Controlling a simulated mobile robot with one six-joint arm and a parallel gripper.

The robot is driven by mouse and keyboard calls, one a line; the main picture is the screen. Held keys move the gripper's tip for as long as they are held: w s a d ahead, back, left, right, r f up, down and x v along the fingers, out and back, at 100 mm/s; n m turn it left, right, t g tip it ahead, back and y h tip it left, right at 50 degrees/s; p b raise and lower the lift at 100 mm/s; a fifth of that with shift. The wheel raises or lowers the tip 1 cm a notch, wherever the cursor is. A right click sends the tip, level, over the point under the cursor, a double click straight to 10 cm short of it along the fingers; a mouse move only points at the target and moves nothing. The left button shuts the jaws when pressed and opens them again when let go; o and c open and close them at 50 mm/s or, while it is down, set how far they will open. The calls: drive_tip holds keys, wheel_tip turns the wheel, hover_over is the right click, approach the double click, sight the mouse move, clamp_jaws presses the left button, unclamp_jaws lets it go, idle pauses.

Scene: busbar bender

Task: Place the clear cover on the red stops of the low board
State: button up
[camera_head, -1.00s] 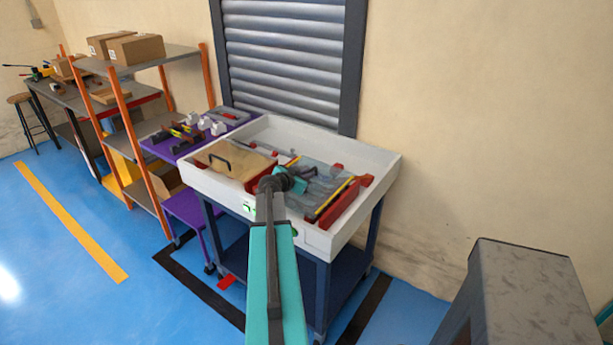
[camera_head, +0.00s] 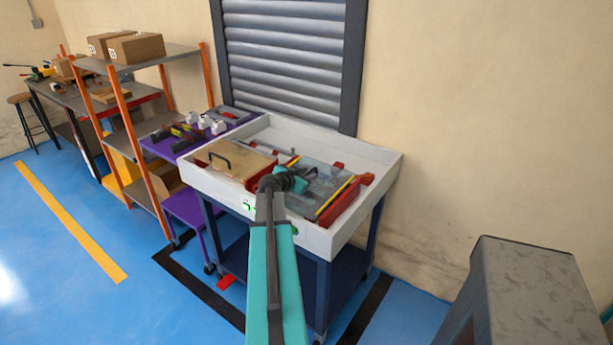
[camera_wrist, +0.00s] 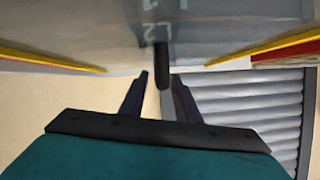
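The clear cover (camera_head: 322,182) is a grey see-through sheet with yellow edges, in the right part of the white tray. A black handle stands on it. In the wrist view the cover (camera_wrist: 100,25) fills the top, with L1 and L2 lettering showing, and its handle (camera_wrist: 161,62) lies in line between my fingertips. My gripper (camera_wrist: 160,80) is open, with narrow gaps beside the handle. Red stops (camera_head: 365,179) show around the cover. I cannot tell whether the cover rests on them. The board beneath is mostly hidden.
The white tray (camera_head: 225,183) has raised walls on a dark blue cart. A tan panel (camera_head: 245,168) with a black handle lies at its left. A purple table (camera_head: 160,148) with tools and an orange-post shelf stand further left. A wall and roller shutter (camera_head: 285,60) are behind.

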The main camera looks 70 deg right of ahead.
drive_tip(key=shift+r+p, duration=0.35)
drive_tip(key=shift+p, duration=0.25)
drive_tip(key=shift+r+p, duration=0.25)
drive_tip(key=shift+p, duration=0.25)
drive_tip(key=b+v, duration=0.3)
drive_tip(key=v, duration=0.7)
drive_tip(key=shift+a+f, duration=0.15)
drive_tip(key=shift+a, duration=0.05)
drive_tip(key=shift+b+v, duration=0.4)
drive_tip(key=shift+v, duration=0.45)
